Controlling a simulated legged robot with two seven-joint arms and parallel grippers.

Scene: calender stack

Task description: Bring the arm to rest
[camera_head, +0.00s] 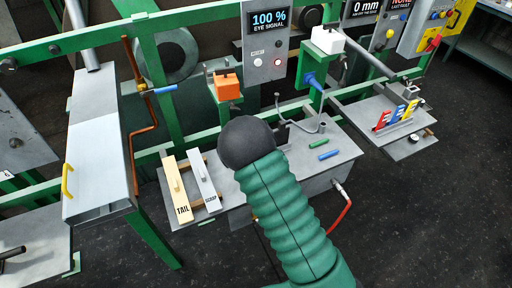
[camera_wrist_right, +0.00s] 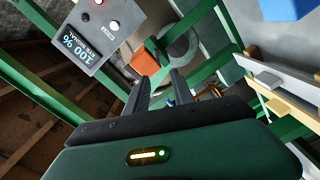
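My right arm (camera_head: 290,215), with a ribbed green sleeve and a dark round end, reaches up from the bottom of the head view over the grey bench (camera_head: 338,150). Its gripper is mostly hidden behind the arm there. In the right wrist view my right gripper (camera_wrist_right: 159,76) has its two dark fingers apart with nothing seen held between them. An orange box (camera_wrist_right: 146,62) shows beyond the fingertips, and the gripper appears clear of it. My left gripper is in neither view.
A TAIL board (camera_head: 175,186) and a SCRAP board (camera_head: 204,180) lie on the bench left of the arm. Green and blue pieces (camera_head: 329,155) lie right of it. Green rails, the orange box (camera_head: 228,87) and an eye signal panel (camera_head: 267,45) stand behind. Dark floor is open at lower right.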

